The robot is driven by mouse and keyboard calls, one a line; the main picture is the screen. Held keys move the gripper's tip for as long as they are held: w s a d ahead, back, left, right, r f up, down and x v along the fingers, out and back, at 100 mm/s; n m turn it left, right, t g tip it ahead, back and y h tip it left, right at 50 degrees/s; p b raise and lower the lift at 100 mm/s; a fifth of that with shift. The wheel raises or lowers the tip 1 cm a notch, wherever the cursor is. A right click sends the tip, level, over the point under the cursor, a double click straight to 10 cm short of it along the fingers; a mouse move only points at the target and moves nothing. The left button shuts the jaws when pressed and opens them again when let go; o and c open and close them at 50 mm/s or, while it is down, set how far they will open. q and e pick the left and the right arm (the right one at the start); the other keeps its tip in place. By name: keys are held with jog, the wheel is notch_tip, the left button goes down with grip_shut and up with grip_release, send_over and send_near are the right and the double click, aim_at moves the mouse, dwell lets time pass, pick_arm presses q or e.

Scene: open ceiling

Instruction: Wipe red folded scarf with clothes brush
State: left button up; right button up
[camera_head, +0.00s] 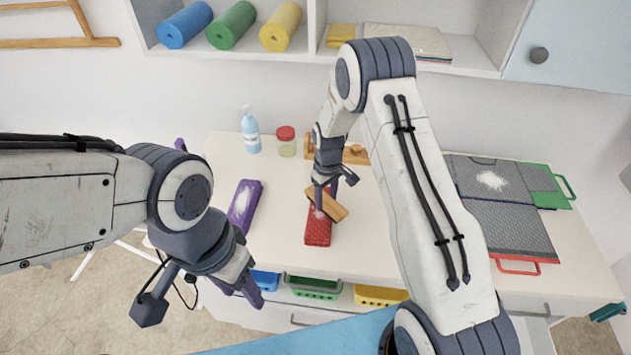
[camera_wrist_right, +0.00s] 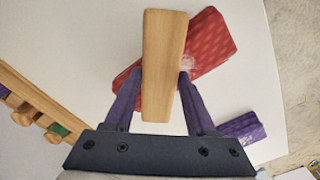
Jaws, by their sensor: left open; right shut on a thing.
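The red folded scarf (camera_head: 318,228) lies on the white table, a little left of its middle, with a pale, lint-like patch on it. My right gripper (camera_head: 328,190) is shut on the wooden clothes brush (camera_head: 335,208), above the scarf's far part. In the right wrist view the brush (camera_wrist_right: 163,65) lies between the purple fingers and covers part of the scarf (camera_wrist_right: 208,50). I cannot tell whether the bristles touch the cloth. My left gripper (camera_head: 205,298) is open and empty, in front of the table's left front edge.
A purple folded cloth (camera_head: 244,206) with a pale patch lies left of the scarf. A spray bottle (camera_head: 250,132), a red-lidded jar (camera_head: 286,142) and a wooden rack (camera_head: 354,154) stand at the back. Grey cloths on boards (camera_head: 508,228) lie at right. Baskets (camera_head: 314,285) sit below the tabletop.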

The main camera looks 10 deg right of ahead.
jog(key=shift+s+d, duration=0.2)
jog(key=shift+d, duration=0.15)
jog(key=shift+a, duration=0.2)
jog(key=a, duration=0.2)
jog(key=w+a, duration=0.1)
jog(key=shift+w+a, duration=0.15)
jog(key=shift+a, duration=0.2)
notch_tip(320, 180, up, 3)
jog(key=shift+a+r+p, duration=0.15)
jog(key=shift+p, duration=0.6)
jog(key=shift+w+r+p, duration=0.15)
jog(key=shift+r+p, duration=0.3)
jog(key=shift+r, duration=0.15)
jog(key=shift+r+p, duration=1.15)
jog(key=shift+r, duration=0.65)
